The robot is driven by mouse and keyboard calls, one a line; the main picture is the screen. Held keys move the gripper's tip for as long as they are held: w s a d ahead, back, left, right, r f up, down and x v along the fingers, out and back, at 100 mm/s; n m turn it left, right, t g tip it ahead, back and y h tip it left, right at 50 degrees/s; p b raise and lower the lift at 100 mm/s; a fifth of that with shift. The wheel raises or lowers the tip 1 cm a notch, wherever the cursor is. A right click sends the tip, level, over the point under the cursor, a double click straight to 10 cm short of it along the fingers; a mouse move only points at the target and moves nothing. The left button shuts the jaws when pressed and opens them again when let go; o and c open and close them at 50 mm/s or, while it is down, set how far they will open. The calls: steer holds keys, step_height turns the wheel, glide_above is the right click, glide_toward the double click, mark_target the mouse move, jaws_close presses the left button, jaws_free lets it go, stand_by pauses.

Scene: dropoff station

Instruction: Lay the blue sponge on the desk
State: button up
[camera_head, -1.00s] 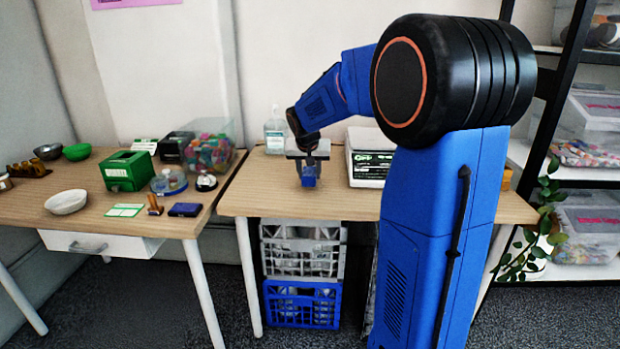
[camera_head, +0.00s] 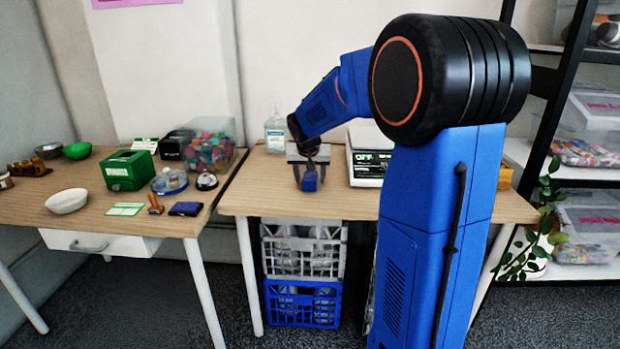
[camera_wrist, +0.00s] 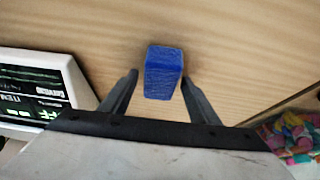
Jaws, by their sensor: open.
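In the wrist view the sponge (camera_wrist: 163,72) stands between and slightly beyond the two fingertips, with a gap on each side. My gripper (camera_head: 308,168) is above and around the sponge in the head view; in the wrist view its fingers (camera_wrist: 160,80) are spread apart and hold nothing. The sponge's underside is hidden, but it appears to rest on the desk.
A white scale (camera_head: 368,165) stands right of the gripper, and a clear bottle (camera_head: 275,132) behind it. Left on another table are a tub of colourful pieces (camera_head: 210,148), a green box (camera_head: 128,170) and a white bowl (camera_head: 66,201). Crates (camera_head: 302,302) sit below the desk.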

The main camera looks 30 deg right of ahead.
steer(key=v, duration=1.2)
steer(key=s+a+f+n+y, duration=0.1)
steer(key=s+a+f, duration=0.3)
steer(key=s, duration=0.7)
steer(key=s+a+f+n+y, duration=0.1)
steer(key=s+a+f+n, duration=0.2)
steer(key=s, duration=0.9)
steer(key=s+a+f+n+y, duration=0.1)
steer(key=s+a+f, duration=0.3)
steer(key=s+a, duration=0.4)
steer(key=s+n, duration=0.1)
steer(key=s, duration=0.2)
steer(key=shift+s+f+n, duration=0.35)
steer(key=shift+s+n, duration=0.05)
steer(key=shift+a, duration=0.1)
